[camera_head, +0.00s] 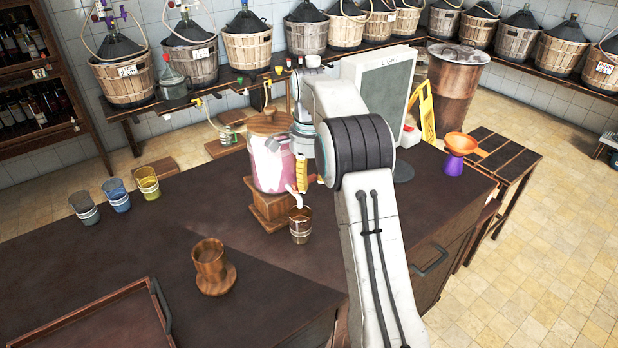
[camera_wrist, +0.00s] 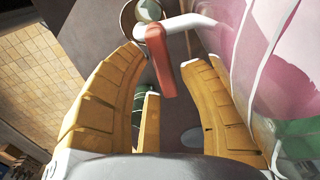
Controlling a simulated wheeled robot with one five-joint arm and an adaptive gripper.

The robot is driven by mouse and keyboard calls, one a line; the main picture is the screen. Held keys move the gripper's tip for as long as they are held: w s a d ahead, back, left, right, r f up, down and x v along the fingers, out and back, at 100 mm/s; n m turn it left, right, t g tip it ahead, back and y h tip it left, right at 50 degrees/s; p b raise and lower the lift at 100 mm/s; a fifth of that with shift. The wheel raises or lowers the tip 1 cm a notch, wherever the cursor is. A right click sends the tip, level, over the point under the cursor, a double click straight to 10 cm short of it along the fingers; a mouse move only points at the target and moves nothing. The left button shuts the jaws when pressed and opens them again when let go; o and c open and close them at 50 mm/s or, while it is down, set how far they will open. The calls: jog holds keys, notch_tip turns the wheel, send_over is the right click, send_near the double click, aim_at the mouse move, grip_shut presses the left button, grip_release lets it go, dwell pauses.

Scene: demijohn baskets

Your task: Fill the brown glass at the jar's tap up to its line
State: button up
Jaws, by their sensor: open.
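The glass jar (camera_head: 268,168) of pink liquid stands on a wooden stand with a wooden lid. Its pale tap (camera_head: 297,199) points down over the brown glass (camera_head: 300,232), which stands upright on the dark counter. In the wrist view the tap's red lever (camera_wrist: 160,62) lies between the open yellow fingers of my gripper (camera_wrist: 172,56); I cannot tell if either finger touches it. My gripper also shows beside the jar in the head view (camera_head: 302,180). A round rim, likely the brown glass (camera_wrist: 127,16), shows beyond the spout. The glass's line and its level are too small to read.
Grey (camera_head: 84,208), blue (camera_head: 116,195) and yellow (camera_head: 147,183) glasses stand at the counter's left. A wooden cup (camera_head: 209,262) on a round base stands in front. A brown tray (camera_head: 105,318) lies lower left. A grey screen (camera_head: 382,85) stands behind my arm.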

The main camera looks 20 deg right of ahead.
jog(key=shift+o, duration=0.2)
grip_shut()
jog(key=shift+s+r+m+p, duration=0.15)
jog(key=shift+m+p, duration=0.1)
jog(key=shift+m, duration=0.25)
jog(key=shift+s+f+m+p, duration=0.15)
jog(key=shift+m+p, duration=0.1)
jog(key=shift+m, duration=0.25)
jog(key=shift+s+a+m, duration=0.1)
jog(key=shift+s+m, duration=0.2)
jog(key=shift+m, duration=0.6)
jog(key=shift+c, duration=0.2)
grip_release()
